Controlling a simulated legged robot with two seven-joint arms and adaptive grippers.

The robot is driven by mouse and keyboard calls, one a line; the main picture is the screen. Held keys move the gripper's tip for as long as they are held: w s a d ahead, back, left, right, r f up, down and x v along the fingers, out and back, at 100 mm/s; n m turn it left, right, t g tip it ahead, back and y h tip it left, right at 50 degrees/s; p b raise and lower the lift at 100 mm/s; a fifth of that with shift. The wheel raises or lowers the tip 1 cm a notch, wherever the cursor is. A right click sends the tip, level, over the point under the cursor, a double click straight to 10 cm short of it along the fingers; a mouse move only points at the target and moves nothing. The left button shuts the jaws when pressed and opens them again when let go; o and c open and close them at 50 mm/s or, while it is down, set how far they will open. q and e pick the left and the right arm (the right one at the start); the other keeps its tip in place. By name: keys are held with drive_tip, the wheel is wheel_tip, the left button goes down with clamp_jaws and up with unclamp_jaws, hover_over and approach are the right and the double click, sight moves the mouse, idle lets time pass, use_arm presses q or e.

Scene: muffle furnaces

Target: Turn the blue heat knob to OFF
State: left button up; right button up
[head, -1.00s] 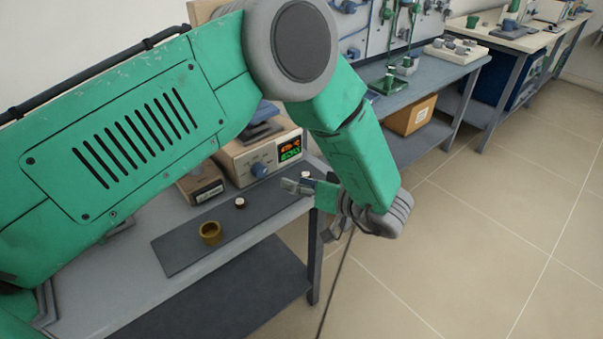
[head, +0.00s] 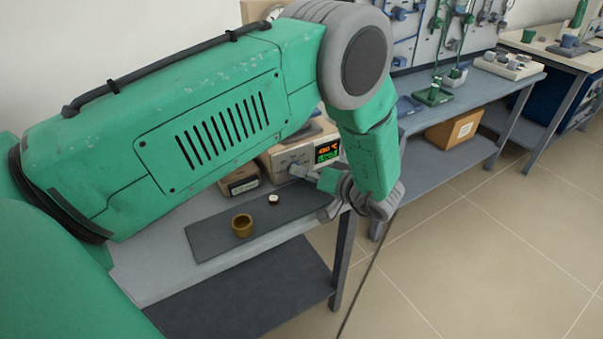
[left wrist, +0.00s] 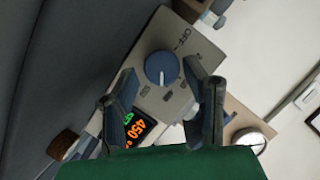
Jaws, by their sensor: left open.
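The blue heat knob (left wrist: 162,68) is on the pale control panel (left wrist: 200,62) in the left wrist view. Its white mark points toward the picture's bottom, and printed OFF lettering lies up and to its right. My left gripper (left wrist: 160,74) is open, with one fingertip on each side of the knob; I cannot tell whether they touch it. In the head view my left gripper (head: 306,174) is at the front of the furnace (head: 272,162) and hides the knob. The lit orange and green display (head: 327,152) is beside it. My right gripper is not in view.
A brown cup (head: 242,225) and a small white-topped item (head: 273,199) are on the dark mat (head: 210,238) before the furnace. A small box (head: 240,181) stands left of it. Another bench with a cardboard box (head: 455,130) is behind. Floor at right is clear.

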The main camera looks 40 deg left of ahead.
use_arm(q)
drive_tip(key=shift+a+f, duration=0.2)
drive_tip(key=shift+a, duration=0.45)
drive_tip(key=shift+a+f, duration=0.1)
drive_tip(key=shift+a, duration=0.25)
drive_tip(key=c, duration=0.9)
drive_tip(key=shift+o, duration=0.2)
drive_tip(key=shift+d, duration=0.1)
drive_tip(key=n+t+h+p, duration=0.1)
drive_tip(key=n+p, duration=0.1)
drive_tip(key=shift+p, duration=0.3)
drive_tip(key=shift+d+n+t+h+p, duration=0.1)
drive_tip(key=shift+n+t+h+p, duration=0.55)
drive_tip(key=shift+n, duration=0.65)
drive_tip(key=shift+f+t, duration=0.1)
drive_tip(key=shift+t, duration=0.15)
